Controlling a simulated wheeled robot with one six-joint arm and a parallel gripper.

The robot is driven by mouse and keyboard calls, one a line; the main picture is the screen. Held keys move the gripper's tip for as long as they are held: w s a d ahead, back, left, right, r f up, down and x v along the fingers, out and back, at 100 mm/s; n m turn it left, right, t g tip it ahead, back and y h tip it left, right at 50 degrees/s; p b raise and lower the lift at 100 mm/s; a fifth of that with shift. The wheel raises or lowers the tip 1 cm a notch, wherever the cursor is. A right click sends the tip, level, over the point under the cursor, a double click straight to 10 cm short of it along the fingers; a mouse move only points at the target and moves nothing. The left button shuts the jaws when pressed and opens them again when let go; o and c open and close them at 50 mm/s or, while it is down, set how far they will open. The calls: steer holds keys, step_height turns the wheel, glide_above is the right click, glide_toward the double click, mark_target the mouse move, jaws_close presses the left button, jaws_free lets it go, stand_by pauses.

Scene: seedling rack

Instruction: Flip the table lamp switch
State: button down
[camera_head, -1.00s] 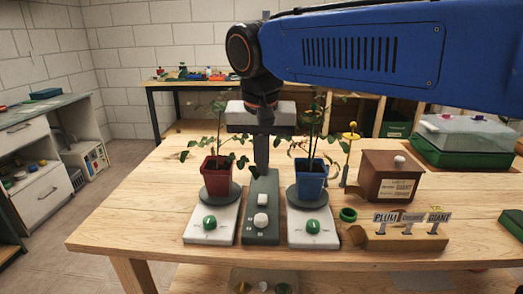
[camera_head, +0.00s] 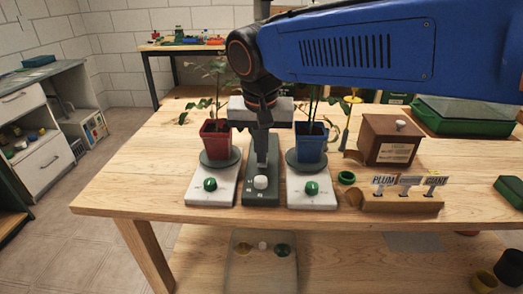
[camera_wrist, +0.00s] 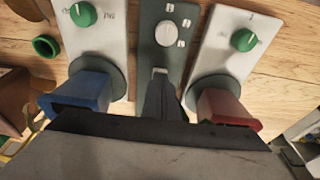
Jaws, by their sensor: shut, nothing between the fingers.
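A dark green control box (camera_head: 261,198) lies on the table between two white units. It carries a round white knob (camera_head: 261,182) on its near end. A small pale square switch (camera_wrist: 160,71) shows at my fingertips in the wrist view; in the head view my gripper hides it. My gripper (camera_head: 261,166) points down at the box, shut and empty, its tips at the switch. I cannot tell whether they touch it. The knob also shows in the wrist view (camera_wrist: 166,33), just beyond the fingertips. No lamp is clearly recognisable.
A red pot (camera_head: 215,140) and a blue pot (camera_head: 309,148) with plants stand close on either side of my gripper, on white units with green knobs. A brown box (camera_head: 388,140) and a wooden label holder (camera_head: 400,202) are on the right. The left table end is clear.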

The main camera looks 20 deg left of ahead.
steer(key=shift+s+d+f+t, duration=0.1)
steer(key=shift+s+f+t, duration=0.25)
steer(key=shift+f+t, duration=0.05)
steer(key=shift+w, duration=0.1)
steer(key=shift+w+r, duration=0.1)
steer(key=shift+w, duration=0.05)
steer(key=shift+w+a+r, duration=0.2)
steer(key=shift+w, duration=0.4)
